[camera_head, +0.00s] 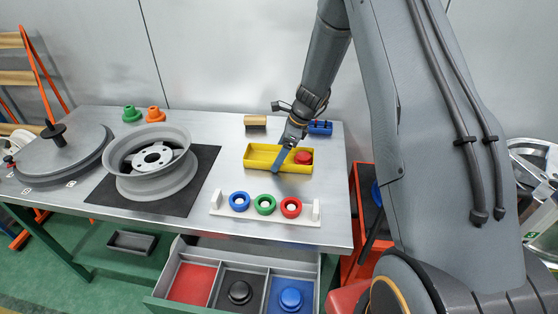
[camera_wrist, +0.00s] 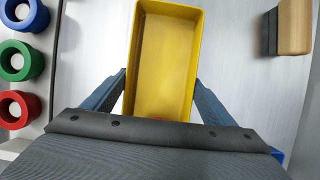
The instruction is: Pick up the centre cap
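A red round cap (camera_head: 304,157), which looks like the centre cap, sits in the right end of the yellow tray (camera_head: 262,164). My gripper (camera_head: 281,160) is over the tray, to the left of the red cap in the head view. In the wrist view my gripper (camera_wrist: 160,88) is open and empty, its two blue fingers apart on either side of the yellow tray (camera_wrist: 198,45). Only a thin red sliver (camera_wrist: 158,119) of the cap shows there, mostly hidden by the gripper's body. Its height above the tray is hard to tell.
A white rack (camera_head: 232,211) with blue, green and red rings stands in front of the tray. A wheel rim (camera_head: 150,185) lies on a black mat to the left. A wooden block (camera_head: 255,121) and blue block (camera_head: 320,127) stand behind. The open drawer (camera_head: 183,302) holds black and blue knobs.

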